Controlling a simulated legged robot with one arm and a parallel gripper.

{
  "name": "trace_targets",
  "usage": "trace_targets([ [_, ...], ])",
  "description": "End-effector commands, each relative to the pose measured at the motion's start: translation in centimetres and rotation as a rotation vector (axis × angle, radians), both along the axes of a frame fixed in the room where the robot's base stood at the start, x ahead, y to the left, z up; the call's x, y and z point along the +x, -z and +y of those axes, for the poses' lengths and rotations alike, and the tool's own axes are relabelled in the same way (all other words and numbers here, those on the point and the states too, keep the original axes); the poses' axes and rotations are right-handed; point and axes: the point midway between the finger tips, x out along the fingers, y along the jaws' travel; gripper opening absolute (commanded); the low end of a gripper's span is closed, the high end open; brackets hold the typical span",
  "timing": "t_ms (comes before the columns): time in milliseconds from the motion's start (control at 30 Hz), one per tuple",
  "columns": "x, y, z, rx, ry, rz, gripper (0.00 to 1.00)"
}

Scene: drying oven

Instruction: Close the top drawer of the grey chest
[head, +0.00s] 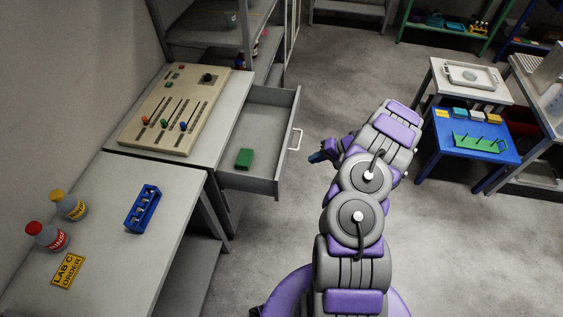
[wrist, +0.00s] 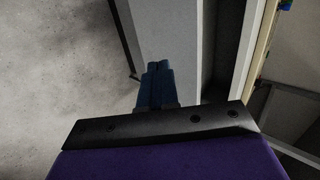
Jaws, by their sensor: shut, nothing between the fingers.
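The grey chest (head: 231,120) stands left of centre in the head view, with a panel of sliders on its top. Its top drawer (head: 257,182) is pulled far out to the right. A green block (head: 244,158) lies inside the drawer. A pale handle (head: 296,139) is on the drawer front. My gripper (head: 316,157) is just right of the handle, apart from it in the head view. In the wrist view the gripper (wrist: 158,68) has its blue fingers together, with nothing between them. A grey panel beyond the fingers looks like the drawer front (wrist: 172,35).
A grey table (head: 105,225) at the lower left holds two bottles, a blue rack (head: 143,208) and a yellow sign. A blue table (head: 468,140) and a white table (head: 470,80) stand at the right. The floor between is clear.

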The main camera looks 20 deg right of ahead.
Motion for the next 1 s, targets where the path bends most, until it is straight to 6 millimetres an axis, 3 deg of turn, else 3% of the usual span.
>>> trace_targets([
  [100,-0.8,2.0,-2.1,-0.003,0.030,0.003,0.00],
  [267,-0.8,3.1,-2.8,-0.005,0.039,0.002,0.00],
  [833,3.3,9.7,4.1,-0.013,0.037,0.003,0.00],
  [1000,4.7,9.4,5.6,-0.009,0.038,0.000,0.00],
])
